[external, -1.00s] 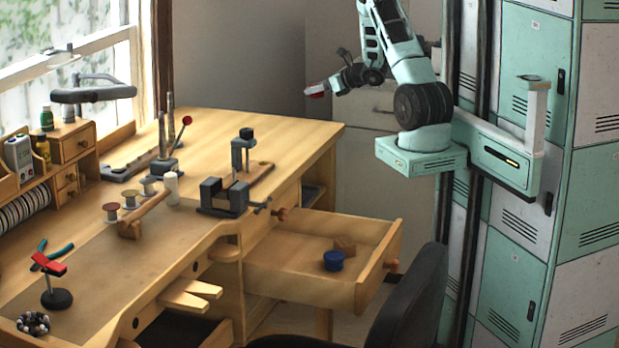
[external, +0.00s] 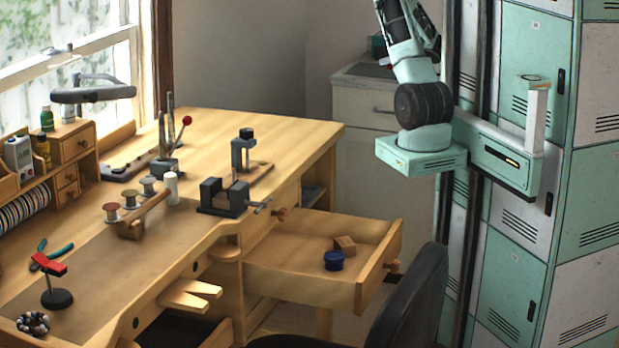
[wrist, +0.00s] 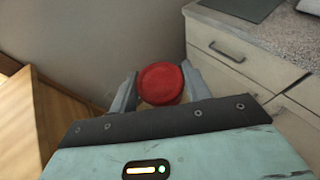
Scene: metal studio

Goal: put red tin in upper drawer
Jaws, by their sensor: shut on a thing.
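The red tin (wrist: 161,84) is round and sits between the two fingers of my gripper (wrist: 159,78) in the wrist view. My gripper is shut on it and holds it in the air. In the external view, a small red bit of the tin (external: 389,67) shows beside my arm, in front of the back cabinet; my gripper is mostly hidden there. The workbench's upper drawer (external: 300,285) is pulled out.
A pale cabinet with a stone counter (wrist: 275,35) is close on the right in the wrist view. The workbench (external: 285,135) carries a small vise (external: 224,197) near the drawer. A dark chair (external: 415,300) stands in front of the drawer. Lockers (external: 520,240) stand at right.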

